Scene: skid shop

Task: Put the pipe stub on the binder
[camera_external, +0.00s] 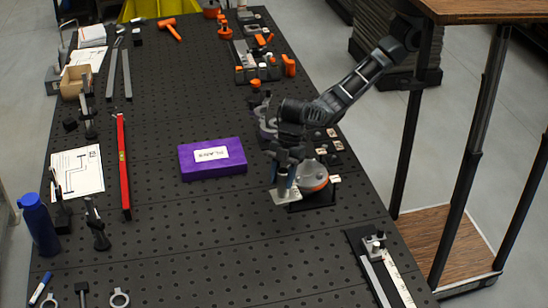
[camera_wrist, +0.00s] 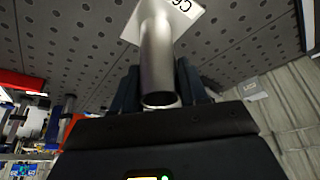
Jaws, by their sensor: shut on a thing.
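The binder (camera_external: 228,168) is a purple slab with a white label, lying flat on the dark perforated bench left of my gripper. My gripper (camera_external: 284,178) points down, to the right of the binder and clear of it. It is shut on the pipe stub, a grey metal tube that shows in the wrist view (camera_wrist: 157,58) between the dark fingers. A white tag (camera_external: 286,197) is at the stub's far end. In the external view the fingers hide most of the stub. I cannot tell whether its lower end touches anything.
An orange and grey round tool (camera_external: 314,178) stands on a dark base right beside my gripper. A red level (camera_external: 123,165) and a paper drawing (camera_external: 77,172) lie to the left. A metal rail (camera_external: 385,275) is at the front right. The bench in front of the binder is clear.

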